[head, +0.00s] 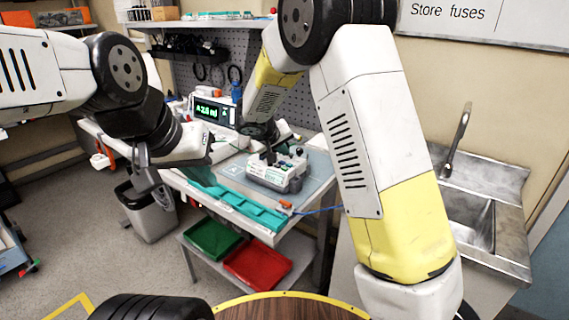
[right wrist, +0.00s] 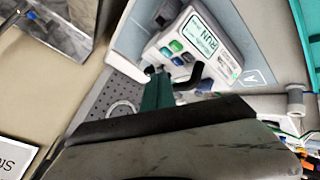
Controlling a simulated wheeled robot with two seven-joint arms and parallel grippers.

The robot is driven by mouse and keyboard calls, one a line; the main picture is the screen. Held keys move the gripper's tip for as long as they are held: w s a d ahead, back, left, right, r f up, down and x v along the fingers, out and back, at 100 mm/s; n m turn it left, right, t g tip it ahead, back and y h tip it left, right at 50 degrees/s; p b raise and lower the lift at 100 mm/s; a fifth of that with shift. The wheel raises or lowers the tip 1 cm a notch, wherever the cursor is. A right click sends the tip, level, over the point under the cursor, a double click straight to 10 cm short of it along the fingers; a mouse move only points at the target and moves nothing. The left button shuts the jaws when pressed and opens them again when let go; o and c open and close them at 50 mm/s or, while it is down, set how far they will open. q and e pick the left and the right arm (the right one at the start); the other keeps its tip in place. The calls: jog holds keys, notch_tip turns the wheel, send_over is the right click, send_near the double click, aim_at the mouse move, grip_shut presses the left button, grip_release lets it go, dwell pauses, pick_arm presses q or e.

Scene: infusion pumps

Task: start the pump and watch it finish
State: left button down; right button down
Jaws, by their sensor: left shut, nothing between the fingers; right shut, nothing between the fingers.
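The infusion pump (head: 280,174) is a pale box with coloured buttons, on a mat on the workbench. My left gripper (head: 148,178) is shut and empty, away from the pump, left of the bench above the bin.
A display (head: 212,111) with green characters ending in "ml" stands behind the pump. A teal tray (head: 238,204) lies along the bench's front edge. Green (head: 212,238) and red (head: 257,265) trays sit on the lower shelf. A sink (head: 470,222) is at right, a bin (head: 150,217) at left.

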jog(key=shift+r, duration=1)
jog(key=shift+d, duration=0.1)
jog(key=s+d+r+m+g+y, duration=0.1)
jog(key=s+d+r+m, duration=0.1)
jog(key=s+d+r, duration=0.35)
jog(key=s+d+r+m+g+y, duration=0.1)
jog(key=s+d+r+g, duration=0.15)
jog(key=s+d, duration=0.6)
jog(key=s+r+y, duration=0.1)
jog(key=s+y, duration=0.1)
jog(key=s, duration=0.8)
jog(key=s+r+t+y, duration=0.1)
jog(key=s+r+y, duration=0.1)
jog(key=s, duration=0.9)
jog(key=shift+d+m, duration=0.2)
jog(key=shift+m, duration=0.1)
